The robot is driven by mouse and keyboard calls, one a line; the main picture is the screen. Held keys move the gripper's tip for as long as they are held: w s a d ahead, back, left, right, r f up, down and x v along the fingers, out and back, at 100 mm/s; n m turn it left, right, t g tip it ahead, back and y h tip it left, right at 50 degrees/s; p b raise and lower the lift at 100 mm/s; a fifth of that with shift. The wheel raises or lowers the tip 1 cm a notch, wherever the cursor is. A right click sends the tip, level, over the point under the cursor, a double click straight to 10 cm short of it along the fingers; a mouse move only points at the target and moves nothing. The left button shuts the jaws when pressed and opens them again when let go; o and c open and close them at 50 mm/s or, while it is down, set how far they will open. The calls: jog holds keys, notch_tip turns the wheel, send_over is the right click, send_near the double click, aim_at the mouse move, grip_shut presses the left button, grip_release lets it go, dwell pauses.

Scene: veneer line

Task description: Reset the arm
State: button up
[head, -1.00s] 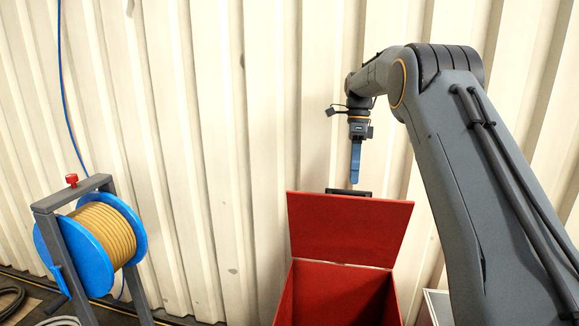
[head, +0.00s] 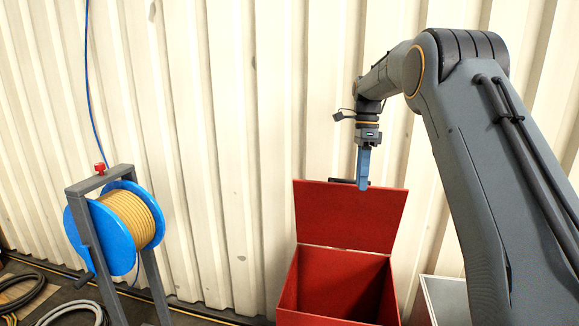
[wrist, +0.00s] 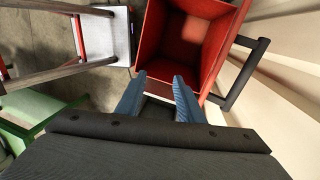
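My gripper (head: 363,168) hangs from my arm, pointing down, just in front of the raised lid of the red box (head: 338,281) in the head view. In the wrist view, its two blue fingers (wrist: 158,92) are apart with nothing between them. The red box also shows in the wrist view (wrist: 203,40), open, with its inside visible and apparently empty. The box's raised lid (head: 350,216) leans back towards the wall, and a dark handle shows at its top, partly behind the fingers.
A blue reel with yellow hose (head: 128,222) stands on a grey frame at the left. A corrugated cream wall (head: 220,130) closes off the back. Coiled hoses (head: 22,292) lie on the floor. A grey-rimmed light-topped thing (head: 446,298) is right of the box. Something green (wrist: 30,130) shows in the wrist view.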

jog(key=s+f+n+t, duration=0.1)
jog(key=s+f+n, duration=0.3)
jog(key=s, duration=0.8)
jog(key=s+a+f+n+t, duration=0.1)
jog(key=s+f+n, duration=0.4)
jog(key=s+n, duration=0.4)
jog(key=s+a+f+n+t, duration=0.1)
jog(key=s+f+n, duration=0.3)
jog(key=s, duration=1.1)
jog(key=shift+s+f+n, duration=0.15)
jog(key=shift+f+n, duration=0.15)
jog(key=shift+n, duration=0.9)
jog(key=shift+a, duration=0.15)
